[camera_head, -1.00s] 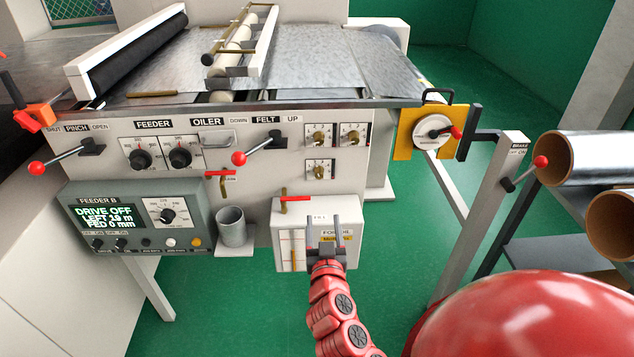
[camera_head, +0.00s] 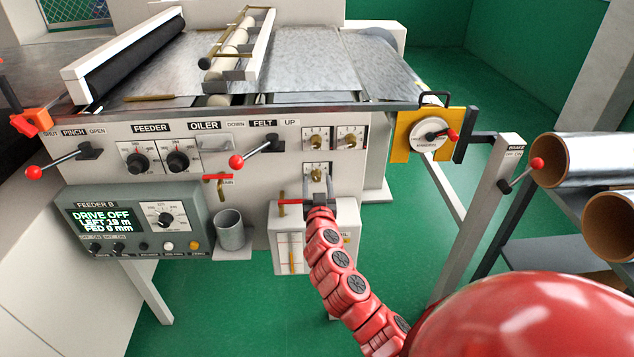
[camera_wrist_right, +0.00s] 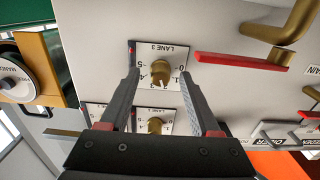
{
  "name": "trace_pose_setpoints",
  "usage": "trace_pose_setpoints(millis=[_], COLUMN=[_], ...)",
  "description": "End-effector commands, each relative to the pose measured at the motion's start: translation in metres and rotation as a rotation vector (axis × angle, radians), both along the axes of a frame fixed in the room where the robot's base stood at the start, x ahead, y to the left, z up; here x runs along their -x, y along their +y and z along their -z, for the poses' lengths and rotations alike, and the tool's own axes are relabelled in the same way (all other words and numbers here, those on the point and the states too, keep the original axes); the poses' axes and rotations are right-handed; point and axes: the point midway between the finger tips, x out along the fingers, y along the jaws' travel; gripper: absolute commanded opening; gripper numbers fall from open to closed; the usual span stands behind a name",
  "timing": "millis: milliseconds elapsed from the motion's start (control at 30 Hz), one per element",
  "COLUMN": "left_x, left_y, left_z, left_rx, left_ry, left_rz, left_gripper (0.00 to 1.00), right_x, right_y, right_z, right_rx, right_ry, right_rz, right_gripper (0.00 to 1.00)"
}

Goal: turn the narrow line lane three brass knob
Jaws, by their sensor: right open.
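The lane three knob (camera_head: 317,168) is a small brass knob on a white dial plate, below two similar knobs on the white machine front. In the right wrist view the brass knob (camera_wrist_right: 160,73) shows under the label LANE 3, its scale partly hidden. My right gripper (camera_head: 318,186) is open in front of this dial. In the right wrist view the fingertips of my right gripper (camera_wrist_right: 160,76) appear on either side of the knob, with gaps showing. I cannot tell how deep they reach around it. My left gripper is not in view.
Two more brass knobs (camera_head: 350,138) sit above lane three. A red-handled brass valve (camera_wrist_right: 240,62) is close beside the dial in the wrist view. Below is a white box (camera_head: 346,215), partly behind my right arm. A lever with a red ball (camera_head: 236,162) projects left of the knobs.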

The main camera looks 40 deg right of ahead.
Motion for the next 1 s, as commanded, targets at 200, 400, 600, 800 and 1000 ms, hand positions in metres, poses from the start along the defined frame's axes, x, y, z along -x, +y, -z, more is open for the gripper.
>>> trace_pose_setpoints(millis=[200,400,600,800,1000], left_x=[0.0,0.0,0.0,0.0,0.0], left_y=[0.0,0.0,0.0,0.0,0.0], left_z=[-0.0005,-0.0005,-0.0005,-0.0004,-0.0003], left_rx=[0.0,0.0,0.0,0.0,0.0], left_ry=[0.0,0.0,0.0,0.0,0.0], left_rz=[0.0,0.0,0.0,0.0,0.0], left_gripper=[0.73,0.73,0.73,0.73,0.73], right_x=[-0.0045,-0.0043,-0.0042,-0.0043,-0.0043], right_y=[-0.0021,-0.002,-0.0019,-0.0018,-0.0018], right_z=[0.0,0.0002,0.0002,0.0002,0.0003], right_rx=[-0.001,-0.001,-0.001,-0.001,0.003], right_ry=[-0.001,-0.001,-0.001,-0.001,0.002], right_rz=[-0.002,-0.002,-0.002,-0.002,-0.002], right_gripper=[0.64,0.6,0.24,0.0,0.0])
